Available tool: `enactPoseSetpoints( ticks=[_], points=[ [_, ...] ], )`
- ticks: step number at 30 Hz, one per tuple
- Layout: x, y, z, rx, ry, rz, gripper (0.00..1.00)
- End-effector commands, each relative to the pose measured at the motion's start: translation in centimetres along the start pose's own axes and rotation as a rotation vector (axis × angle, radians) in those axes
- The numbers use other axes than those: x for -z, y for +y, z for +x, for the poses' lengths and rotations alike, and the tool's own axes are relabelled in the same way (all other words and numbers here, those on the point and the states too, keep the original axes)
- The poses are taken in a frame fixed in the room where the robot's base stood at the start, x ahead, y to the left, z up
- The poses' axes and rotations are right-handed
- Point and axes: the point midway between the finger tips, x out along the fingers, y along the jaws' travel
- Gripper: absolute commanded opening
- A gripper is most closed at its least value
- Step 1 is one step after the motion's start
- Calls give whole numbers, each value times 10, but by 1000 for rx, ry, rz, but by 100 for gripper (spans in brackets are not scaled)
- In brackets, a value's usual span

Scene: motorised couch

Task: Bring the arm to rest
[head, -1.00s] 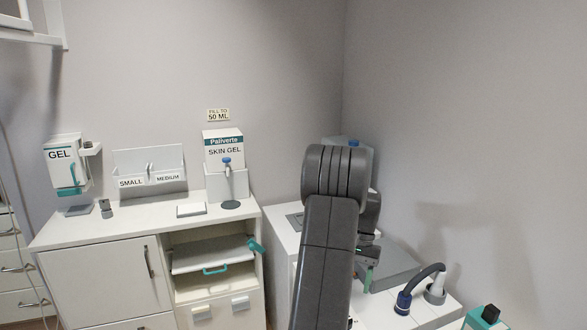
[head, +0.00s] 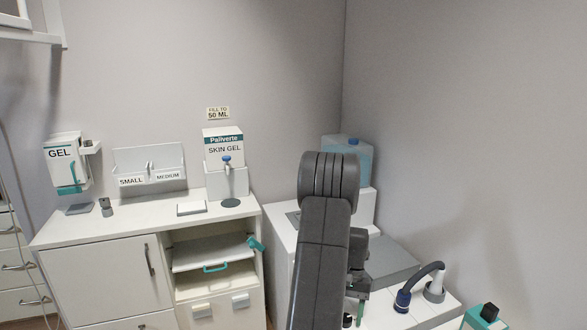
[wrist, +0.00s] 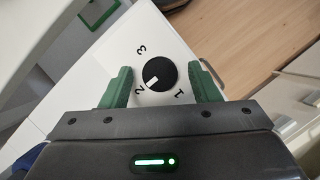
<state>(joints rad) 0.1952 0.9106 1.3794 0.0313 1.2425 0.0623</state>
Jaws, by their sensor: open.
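My gripper (wrist: 161,86) is open in the wrist view, with its two green fingers apart and nothing held between them. A black rotary knob (wrist: 159,74) on a white surface shows between and beyond the fingers. Its white mark points towards the 2, and the numbers 1, 2 and 3 stand around it. I cannot tell whether the fingers touch anything. In the head view my arm stands in the lower middle, folded, and my gripper is mostly hidden behind it.
A white cabinet (head: 100,275) with an open shelf stands at the left, bearing a skin gel dispenser (head: 224,160). A blue-tinted tank (head: 350,155) stands behind my arm. A dark curved hose (head: 425,273) rises at the right. Wooden floor (wrist: 245,30) shows in the wrist view.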

Motion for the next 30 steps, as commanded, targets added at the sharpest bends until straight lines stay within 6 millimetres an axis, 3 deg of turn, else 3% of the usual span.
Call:
enactPoseSetpoints(
  ticks=[30],
  points=[
    [-5, -6, 2, -493, -1, -1193, 56]
  ],
)
